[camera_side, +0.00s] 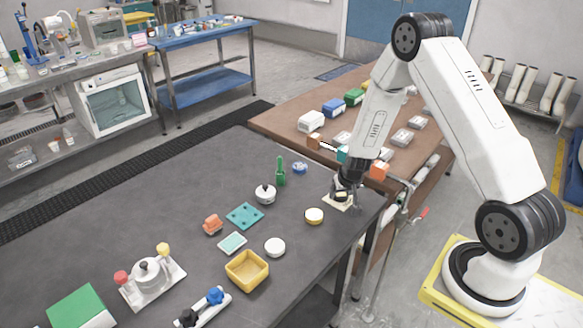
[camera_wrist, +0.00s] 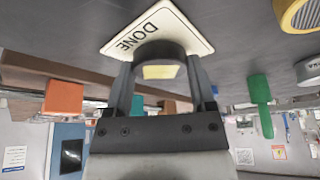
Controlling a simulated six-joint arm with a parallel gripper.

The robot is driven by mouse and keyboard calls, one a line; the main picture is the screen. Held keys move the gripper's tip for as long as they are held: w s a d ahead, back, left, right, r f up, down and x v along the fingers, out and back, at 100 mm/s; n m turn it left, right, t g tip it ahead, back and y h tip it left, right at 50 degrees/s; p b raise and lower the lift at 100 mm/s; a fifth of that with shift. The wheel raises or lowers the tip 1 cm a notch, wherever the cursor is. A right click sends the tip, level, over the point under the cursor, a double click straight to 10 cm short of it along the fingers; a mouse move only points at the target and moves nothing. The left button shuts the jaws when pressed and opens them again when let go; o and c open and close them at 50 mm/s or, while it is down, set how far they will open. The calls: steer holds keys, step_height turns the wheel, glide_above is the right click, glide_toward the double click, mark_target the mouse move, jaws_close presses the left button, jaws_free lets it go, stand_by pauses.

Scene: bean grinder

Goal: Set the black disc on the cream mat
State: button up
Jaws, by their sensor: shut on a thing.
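The cream mat (camera_side: 330,200) lies near the right edge of the dark table. In the wrist view the mat (camera_wrist: 183,29) shows the word DONE. My gripper (camera_side: 342,191) is over the mat, pointing down. In the wrist view my gripper (camera_wrist: 159,75) has its two fingers on either side of the black disc (camera_wrist: 150,52), which has a pale yellow patch facing the camera. The disc overlaps the mat in this view; I cannot tell whether it touches it. In the side view the disc is small and largely hidden by the fingers.
Further left are a green upright piece (camera_side: 281,172), a lidded white pot (camera_side: 265,194), a teal plate (camera_side: 245,216) and a yellow tray (camera_side: 247,283). A brown table (camera_side: 290,119) with boxes stands behind.

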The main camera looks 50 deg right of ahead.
steer(key=shift+f, duration=0.1)
steer(key=o, duration=1.2)
steer(key=shift+s+r, duration=0.1)
steer(key=shift+r, duration=0.3)
steer(key=shift+v, duration=3.4)
